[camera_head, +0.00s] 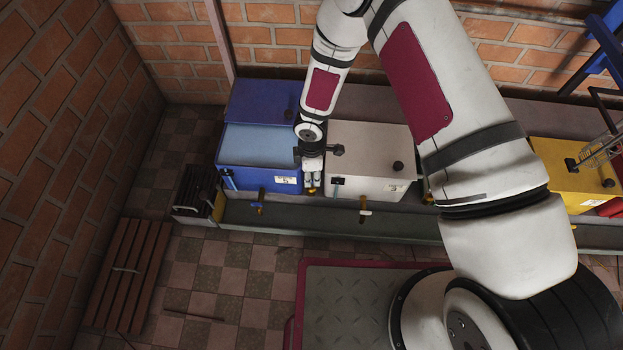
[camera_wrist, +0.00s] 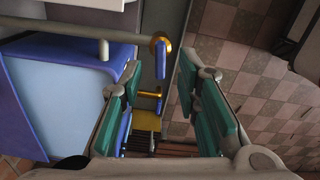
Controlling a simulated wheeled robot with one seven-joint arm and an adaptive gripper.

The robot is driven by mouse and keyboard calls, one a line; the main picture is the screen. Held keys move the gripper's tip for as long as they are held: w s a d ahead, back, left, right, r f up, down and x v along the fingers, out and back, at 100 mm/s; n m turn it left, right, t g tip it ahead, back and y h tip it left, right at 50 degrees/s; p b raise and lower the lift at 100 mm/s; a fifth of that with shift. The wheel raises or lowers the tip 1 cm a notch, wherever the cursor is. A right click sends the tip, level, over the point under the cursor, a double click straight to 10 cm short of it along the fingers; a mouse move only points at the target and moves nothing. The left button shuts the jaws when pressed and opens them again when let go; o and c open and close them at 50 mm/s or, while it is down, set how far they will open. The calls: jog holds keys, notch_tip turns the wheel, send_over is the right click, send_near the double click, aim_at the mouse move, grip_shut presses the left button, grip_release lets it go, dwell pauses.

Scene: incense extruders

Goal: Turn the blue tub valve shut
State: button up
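The blue tub (camera_head: 258,178) stands left of the white tub (camera_head: 372,165); it fills the left of the wrist view (camera_wrist: 60,95). A brass valve with a blue lever (camera_wrist: 160,60) sits at the end of a grey pipe along the tub's side. Its lever lies crosswise to the pipe. My gripper (camera_head: 313,187) points down between the two tubs, near their fronts. In the wrist view its teal-padded fingers (camera_wrist: 160,72) are apart, with the lever showing in the gap. Contact cannot be told. A second brass fitting (camera_wrist: 150,95) shows beyond, also in the head view (camera_head: 259,201).
A grey trough (camera_head: 300,213) runs along the tub fronts. The white tub has its own tap (camera_head: 363,207). A yellow tub (camera_head: 565,175) stands at right, a wooden pallet (camera_head: 128,275) at left. The tiled floor (camera_head: 220,275) in front is mostly clear.

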jog(key=shift+f+b, duration=0.3)
jog(key=shift+f, duration=1)
jog(key=shift+c, duration=0.2)
grip_shut()
jog(key=shift+m+b, duration=0.4)
jog(key=shift+m, duration=0.7)
jog(key=shift+o, duration=0.2)
grip_release()
notch_tip(320, 180, up, 12)
